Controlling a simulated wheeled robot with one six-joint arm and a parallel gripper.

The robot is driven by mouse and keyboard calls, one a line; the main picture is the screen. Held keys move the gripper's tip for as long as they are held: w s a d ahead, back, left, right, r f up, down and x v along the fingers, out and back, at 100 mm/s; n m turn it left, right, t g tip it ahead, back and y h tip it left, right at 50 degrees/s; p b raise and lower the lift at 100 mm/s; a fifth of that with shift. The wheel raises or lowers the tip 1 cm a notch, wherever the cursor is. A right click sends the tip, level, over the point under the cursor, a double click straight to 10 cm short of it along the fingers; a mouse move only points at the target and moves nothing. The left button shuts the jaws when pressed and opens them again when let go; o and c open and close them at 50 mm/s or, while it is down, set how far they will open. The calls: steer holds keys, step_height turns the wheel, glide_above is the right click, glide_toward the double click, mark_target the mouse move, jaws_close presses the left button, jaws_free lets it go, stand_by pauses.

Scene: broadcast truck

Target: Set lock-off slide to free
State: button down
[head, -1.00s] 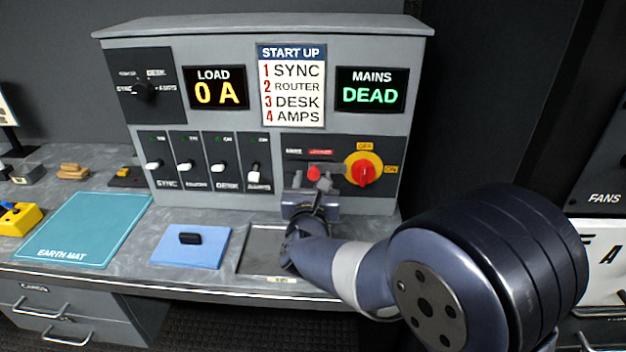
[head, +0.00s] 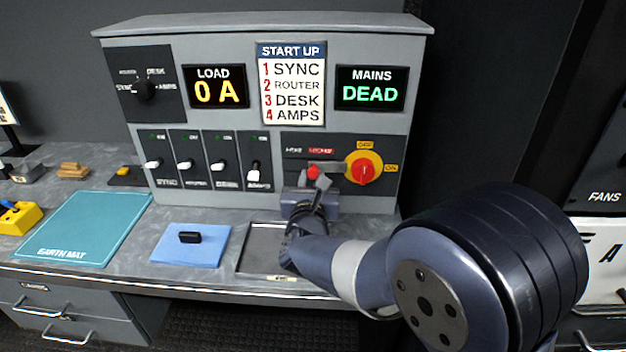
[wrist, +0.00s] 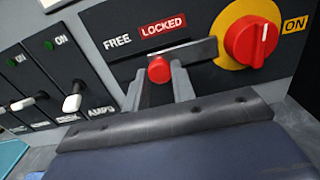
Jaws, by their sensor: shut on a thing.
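The lock-off slide is a grey bar with a red knob (head: 312,172) on the panel's lower right; it also shows in the wrist view (wrist: 159,69). Above it are a plain FREE label and a red LOCKED label (wrist: 163,27). The knob sits under the LOCKED label, and the bar reaches right to the rotary switch. My gripper (wrist: 158,85) has a finger on each side of the red knob and is shut on it. The red rotary switch (head: 364,172) on its yellow plate lies just right; its pointer stands upright, towards OFF.
Several white toggle switches (head: 219,168) stand left of the slide. MAINS reads DEAD (head: 371,95) and LOAD reads 0 A. On the bench are a grey tray (head: 262,276) below my gripper, a blue pad (head: 172,258) and a teal earth mat (head: 83,225).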

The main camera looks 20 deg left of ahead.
steer(key=a, duration=0.2)
steer(key=s+a+b, duration=0.1)
steer(key=a, duration=0.1)
steer(key=shift+f, duration=0.1)
steer(key=shift+s+a+b, duration=0.1)
steer(key=shift+a+b, duration=0.2)
steer(key=shift+r, duration=0.2)
steer(key=c, duration=1.2)
jaws_free()
steer(key=shift+a, duration=0.15)
steer(key=shift+o, duration=0.2)
steer(key=shift+f, duration=0.1)
steer(key=b+v, duration=0.1)
steer(key=v, duration=1)
steer(key=shift+b, duration=0.4)
steer(key=shift+w, duration=0.2)
